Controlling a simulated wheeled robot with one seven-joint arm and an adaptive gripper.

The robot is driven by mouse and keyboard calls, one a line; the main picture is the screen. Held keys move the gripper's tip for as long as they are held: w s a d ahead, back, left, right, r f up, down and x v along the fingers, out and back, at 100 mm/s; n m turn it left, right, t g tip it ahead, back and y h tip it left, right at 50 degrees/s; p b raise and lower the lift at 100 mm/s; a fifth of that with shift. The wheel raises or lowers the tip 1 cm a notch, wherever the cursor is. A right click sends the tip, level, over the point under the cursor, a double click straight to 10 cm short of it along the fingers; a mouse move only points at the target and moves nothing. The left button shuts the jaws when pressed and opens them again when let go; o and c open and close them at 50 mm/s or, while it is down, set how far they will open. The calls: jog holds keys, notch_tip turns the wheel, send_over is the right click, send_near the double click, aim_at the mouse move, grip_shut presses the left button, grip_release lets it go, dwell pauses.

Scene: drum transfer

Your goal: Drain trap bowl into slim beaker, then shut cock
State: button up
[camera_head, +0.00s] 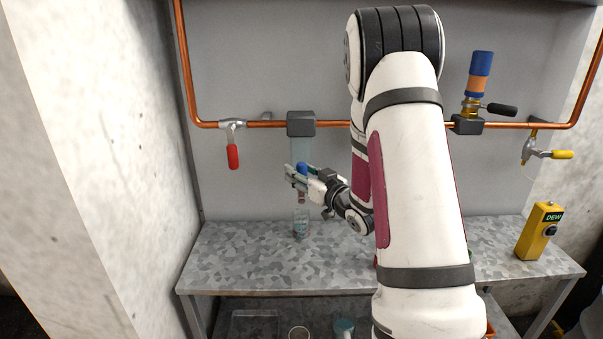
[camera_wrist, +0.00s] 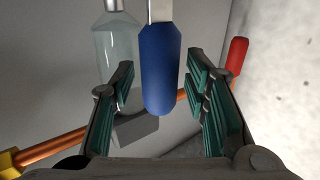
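The trap bowl (camera_head: 300,150) is a clear cylinder hanging under a grey block (camera_head: 300,124) on the copper pipe. In the wrist view, the bowl (camera_wrist: 118,58) appears upside down behind the fingers. The drain cock's blue handle (camera_wrist: 159,65) lies between my gripper's (camera_wrist: 165,85) two green-padded fingers, with a gap on each side. My gripper (camera_head: 296,172) is open, just below the bowl. A slim clear beaker (camera_head: 301,223) stands upright on the bench below the gripper. Whether it holds liquid is too small to tell.
A red-handled valve (camera_head: 233,155) hangs from the copper pipe (camera_head: 268,124) on the left. A blue-and-orange fitting (camera_head: 478,80) and a yellow-handled valve (camera_head: 545,153) are on the right. A yellow meter (camera_head: 539,231) stands on the bench (camera_head: 235,262). My arm hides the bench's middle.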

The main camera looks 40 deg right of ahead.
grip_shut()
jog(key=w+a+f+n+g+h, duration=0.4)
jog(key=a+f+n+g+h, duration=0.2)
jog(key=n, duration=0.5)
jog(key=shift+w+a+f+g, duration=0.4)
jog(key=shift+a+f+g, duration=0.25)
jog(key=shift+f+g, duration=0.75)
jog(key=shift+f, duration=0.15)
